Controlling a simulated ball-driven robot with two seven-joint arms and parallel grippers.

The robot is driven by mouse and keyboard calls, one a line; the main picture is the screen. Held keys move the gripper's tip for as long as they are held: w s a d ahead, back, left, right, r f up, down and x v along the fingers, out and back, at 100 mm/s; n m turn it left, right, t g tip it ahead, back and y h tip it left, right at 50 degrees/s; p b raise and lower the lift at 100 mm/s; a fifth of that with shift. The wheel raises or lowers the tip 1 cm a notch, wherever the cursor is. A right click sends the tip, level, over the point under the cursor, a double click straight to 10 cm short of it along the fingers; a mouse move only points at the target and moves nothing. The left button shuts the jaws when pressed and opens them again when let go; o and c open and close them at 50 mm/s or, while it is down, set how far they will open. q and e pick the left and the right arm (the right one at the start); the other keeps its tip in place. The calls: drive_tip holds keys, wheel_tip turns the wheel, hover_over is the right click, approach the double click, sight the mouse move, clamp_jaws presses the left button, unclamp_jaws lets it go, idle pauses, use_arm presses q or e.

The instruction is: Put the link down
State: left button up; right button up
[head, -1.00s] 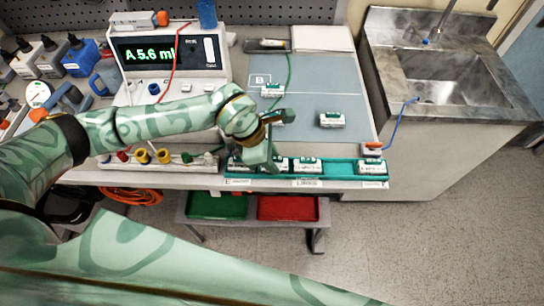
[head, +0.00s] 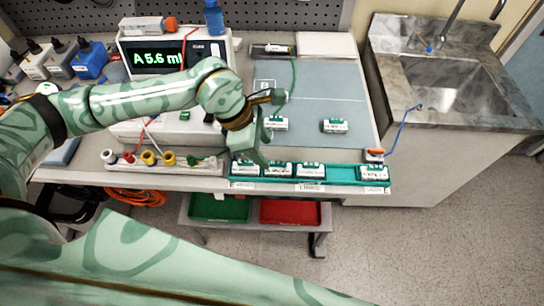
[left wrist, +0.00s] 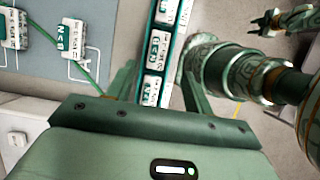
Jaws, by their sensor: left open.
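My left gripper (head: 270,128) is open and empty, raised over the counter near the rail's left end. In the left wrist view its two fingers (left wrist: 158,82) spread either side of the rail, with nothing held between them. Several white-and-green modules, probably the links, sit in the teal rail (head: 343,173): a left one (head: 245,168), one beside it (head: 278,169), a third (head: 310,170) and one at the right end (head: 374,173). Two more modules (head: 276,124) (head: 335,126) lie on the grey mat. A dark gripper, seemingly my right one (left wrist: 268,22), shows small in the wrist view.
A pump with a green display (head: 155,62) stands behind my left arm. A row of coloured caps (head: 150,158) lies left of the rail. A sink (head: 450,85) is at the right. Green (head: 220,208) and red (head: 290,212) trays sit below.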

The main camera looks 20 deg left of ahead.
use_arm(q)
drive_tip(key=shift+v, duration=2.2)
